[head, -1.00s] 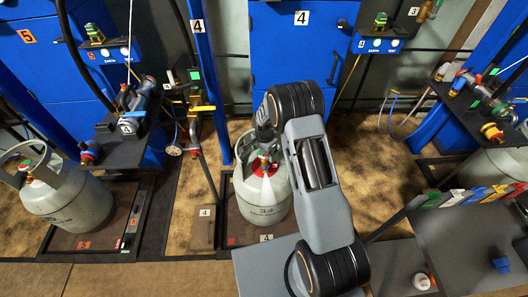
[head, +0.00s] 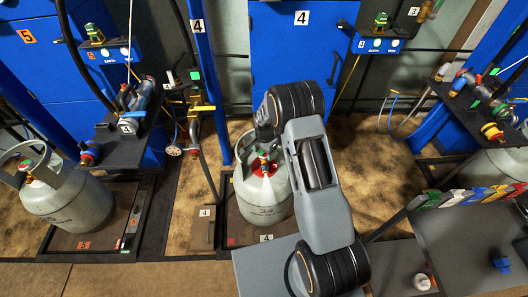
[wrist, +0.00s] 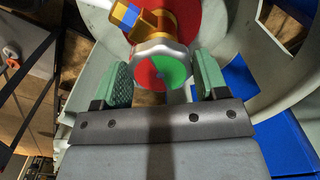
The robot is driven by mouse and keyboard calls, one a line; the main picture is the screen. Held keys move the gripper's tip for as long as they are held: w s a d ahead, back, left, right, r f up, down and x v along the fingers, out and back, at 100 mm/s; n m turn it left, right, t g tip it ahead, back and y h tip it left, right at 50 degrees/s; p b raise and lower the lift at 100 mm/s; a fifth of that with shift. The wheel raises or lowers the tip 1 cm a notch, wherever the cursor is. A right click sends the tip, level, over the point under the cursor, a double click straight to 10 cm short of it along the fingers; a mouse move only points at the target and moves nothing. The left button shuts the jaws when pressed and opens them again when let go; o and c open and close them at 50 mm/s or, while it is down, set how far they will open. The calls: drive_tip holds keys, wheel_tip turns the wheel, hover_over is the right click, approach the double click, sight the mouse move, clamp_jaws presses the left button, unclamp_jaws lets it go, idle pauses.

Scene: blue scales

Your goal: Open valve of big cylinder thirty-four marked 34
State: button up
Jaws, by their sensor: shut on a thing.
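The big cylinder marked 34 (head: 262,218) is grey-white and stands upright in the middle of the head view, with a red ring around its valve. In the wrist view its valve handwheel (wrist: 151,68) has a scalloped silver rim and a half red, half green face. A brass valve body (wrist: 153,22) with a blue and yellow part lies behind it. My gripper (wrist: 163,74) is shut on the handwheel, one green-padded finger on each side. In the head view my arm and wrist hide most of the gripper.
The cylinder's pale collar (wrist: 225,70) curves around my fingers, leaving little room. Another grey cylinder (head: 72,205) stands at the left. A black shelf with hoses and fittings (head: 130,140) is left of cylinder 34, and a blue cabinet (head: 300,50) stands behind it.

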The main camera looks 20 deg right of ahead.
drive_tip(key=n+b, duration=0.1)
drive_tip(key=n, duration=0.4)
drive_tip(key=shift+n, duration=0.4)
drive_tip(key=n, duration=0.5)
drive_tip(key=shift+d, duration=0.1)
drive_tip(key=n+b, duration=0.1)
drive_tip(key=n, duration=0.5)
drive_tip(key=shift+n, duration=0.3)
drive_tip(key=n, duration=0.5)
drive_tip(key=shift+w, duration=0.1)
drive_tip(key=shift+n, duration=0.3)
drive_tip(key=o, duration=0.9)
wheel_tip(320, 180, up, 14)
drive_tip(key=shift+f+p, duration=0.1)
drive_tip(key=shift+p, duration=1)
